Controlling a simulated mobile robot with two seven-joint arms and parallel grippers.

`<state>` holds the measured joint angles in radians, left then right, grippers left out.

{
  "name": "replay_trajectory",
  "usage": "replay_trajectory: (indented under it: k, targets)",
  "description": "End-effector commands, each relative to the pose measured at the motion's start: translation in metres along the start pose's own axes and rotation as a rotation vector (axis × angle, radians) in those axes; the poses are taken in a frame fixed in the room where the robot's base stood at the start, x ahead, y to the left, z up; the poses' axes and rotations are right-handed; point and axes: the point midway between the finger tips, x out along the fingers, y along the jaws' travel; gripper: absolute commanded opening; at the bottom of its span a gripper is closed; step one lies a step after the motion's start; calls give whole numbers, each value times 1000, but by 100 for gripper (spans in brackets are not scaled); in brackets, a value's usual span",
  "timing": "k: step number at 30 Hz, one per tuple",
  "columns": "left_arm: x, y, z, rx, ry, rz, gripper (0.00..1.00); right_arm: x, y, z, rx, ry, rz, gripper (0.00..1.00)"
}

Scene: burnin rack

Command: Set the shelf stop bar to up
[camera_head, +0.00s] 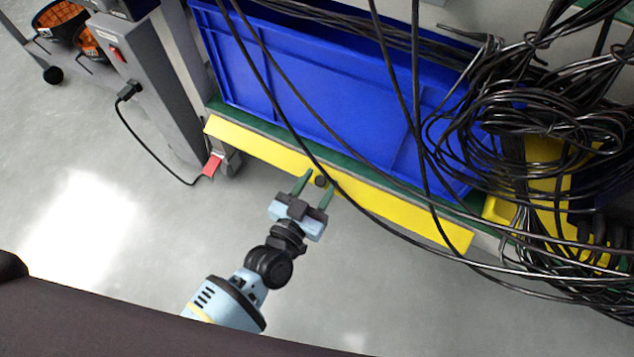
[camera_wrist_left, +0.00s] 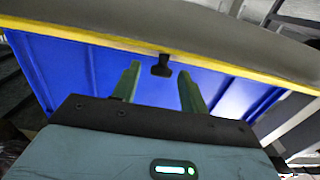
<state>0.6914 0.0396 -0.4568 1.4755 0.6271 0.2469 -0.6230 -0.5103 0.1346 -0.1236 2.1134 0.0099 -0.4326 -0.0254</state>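The shelf stop bar (camera_head: 392,210) is a long yellow strip along the front edge of the green shelf. It sits low, below the front wall of the blue crate, and looks folded down. A small black knob (camera_head: 320,181) sits near its middle. My left gripper (camera_head: 316,184) is open, with its two green fingers on either side of the knob; contact cannot be told. In the left wrist view the bar shows as a thin yellow edge (camera_wrist_left: 225,66), and the knob (camera_wrist_left: 161,67) lies between the open fingertips (camera_wrist_left: 160,78). My right gripper is not in view.
The blue crate (camera_head: 300,85) stands on the shelf behind the bar. Black cables (camera_head: 520,130) hang in front of the rack; some cross the bar close to my gripper. A grey post (camera_head: 158,80) with a red switch stands at left. The floor in front is clear.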

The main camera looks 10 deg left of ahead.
Motion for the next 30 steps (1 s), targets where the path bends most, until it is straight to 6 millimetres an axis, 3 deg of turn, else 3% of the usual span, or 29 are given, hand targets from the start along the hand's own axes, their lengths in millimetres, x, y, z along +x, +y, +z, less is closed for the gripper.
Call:
replay_trajectory:
  k: [8,21,30]
  targets:
    - [-5,0,0,0,-1,0,44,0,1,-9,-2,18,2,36]
    - [-67,0,-2,1,0,0,44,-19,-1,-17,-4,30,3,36]
    - [-78,0,0,0,1,0,44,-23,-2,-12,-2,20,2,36]
